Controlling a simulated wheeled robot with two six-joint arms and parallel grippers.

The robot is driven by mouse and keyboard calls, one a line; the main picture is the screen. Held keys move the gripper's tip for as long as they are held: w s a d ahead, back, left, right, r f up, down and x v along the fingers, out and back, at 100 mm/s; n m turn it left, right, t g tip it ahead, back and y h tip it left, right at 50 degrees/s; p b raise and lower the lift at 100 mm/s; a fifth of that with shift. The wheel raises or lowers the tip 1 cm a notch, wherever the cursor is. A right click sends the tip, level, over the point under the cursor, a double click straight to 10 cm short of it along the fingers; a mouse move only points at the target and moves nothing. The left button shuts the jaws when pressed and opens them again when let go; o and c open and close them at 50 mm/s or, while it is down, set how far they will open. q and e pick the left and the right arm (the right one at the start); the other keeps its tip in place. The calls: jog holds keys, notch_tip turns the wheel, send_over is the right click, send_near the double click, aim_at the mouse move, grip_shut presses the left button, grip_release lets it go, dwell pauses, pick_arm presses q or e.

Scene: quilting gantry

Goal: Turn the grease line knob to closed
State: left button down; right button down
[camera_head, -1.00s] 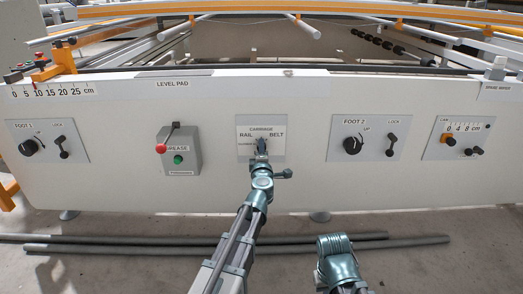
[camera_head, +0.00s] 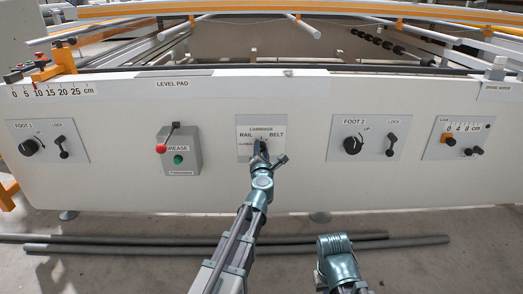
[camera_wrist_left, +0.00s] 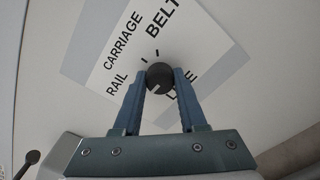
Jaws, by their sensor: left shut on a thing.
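A small black round knob (camera_wrist_left: 160,75) sits on a white plate (camera_wrist_left: 115,65) lettered CARRIAGE, RAIL and BELT. More lettering, seemingly LINE, is partly covered by a finger. A pale mark on the knob points to the lower left in the left wrist view. My left gripper (camera_wrist_left: 159,80) has its two blue fingers shut on the knob, one on each side. In the head view, my left gripper (camera_head: 261,152) covers the knob and part of the plate (camera_head: 246,132).
A grey GREASE box (camera_head: 181,160) with a red-tipped lever and green button is left of the plate. FOOT 1 (camera_head: 47,141) and FOOT 2 (camera_head: 365,137) panels flank these. Dark rods (camera_head: 130,250) lie on the floor below.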

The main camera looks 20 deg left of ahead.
pick_arm(q)
jog(key=shift+n, duration=0.3)
dwell(0.4)
jog(key=shift+c, duration=2.3)
grip_release()
